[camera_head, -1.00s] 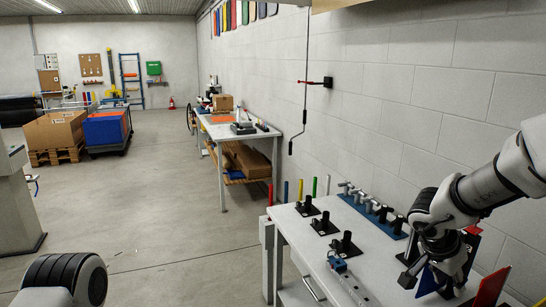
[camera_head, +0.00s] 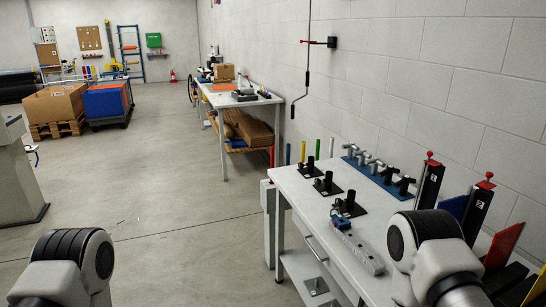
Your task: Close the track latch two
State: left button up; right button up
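Two dark upright posts with red knobs on top stand at the wall side of the white table. One post (camera_head: 430,187) is farther away; the other (camera_head: 477,208) is nearer. Each bears a small white mark, too small to read surely, so I cannot tell which is track latch two or whether it is open or closed. My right arm's rounded link covers the table's near right part and the foot of the nearer post. Neither gripper shows. Only a link of my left arm shows at the bottom left, away from the table.
The white table (camera_head: 300,188) carries several black fixtures (camera_head: 347,203), a power strip (camera_head: 362,250) and a blue rack (camera_head: 378,172) along the wall. Blue and red panels (camera_head: 503,245) stand at the right. Floor left of the table is clear.

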aim_at(486, 184)
jog(key=z, duration=1.4)
